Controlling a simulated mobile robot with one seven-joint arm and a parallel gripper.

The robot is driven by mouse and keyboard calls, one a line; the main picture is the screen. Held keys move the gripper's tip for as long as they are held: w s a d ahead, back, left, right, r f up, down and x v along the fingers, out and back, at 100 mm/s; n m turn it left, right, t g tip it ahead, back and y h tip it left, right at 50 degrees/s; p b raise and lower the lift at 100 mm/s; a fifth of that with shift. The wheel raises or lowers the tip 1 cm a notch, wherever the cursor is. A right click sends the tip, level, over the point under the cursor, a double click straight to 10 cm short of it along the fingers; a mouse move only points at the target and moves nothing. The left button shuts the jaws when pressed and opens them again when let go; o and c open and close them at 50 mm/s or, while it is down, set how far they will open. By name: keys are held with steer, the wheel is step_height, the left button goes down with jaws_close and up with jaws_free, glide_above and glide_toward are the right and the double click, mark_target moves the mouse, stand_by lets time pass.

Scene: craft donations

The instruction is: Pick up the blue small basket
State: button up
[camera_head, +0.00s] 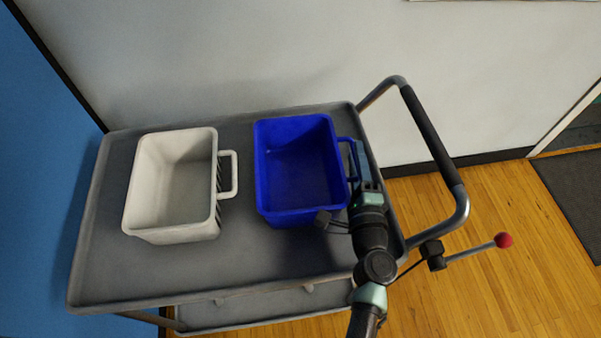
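The blue small basket (297,170) stands upright and empty on the cart's grey top, right of its middle. Its handle (352,165) is on its right side. My gripper (357,160) is at this handle, with my arm reaching in from the lower right. The gripper overlaps part of the handle in the picture. Its fingertips are too small and hidden to tell whether they are open or shut, or whether they touch the handle.
A white basket (148,188) with a handle on its right side stands left of the blue one, with a gap between. The cart (110,270) has a raised rim, a dark push bar (432,135) at right and a lower shelf. A wall is behind; wood floor is at right.

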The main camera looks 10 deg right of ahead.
jaws_close()
steer(key=shift+r, duration=0.1)
stand_by(1.0)
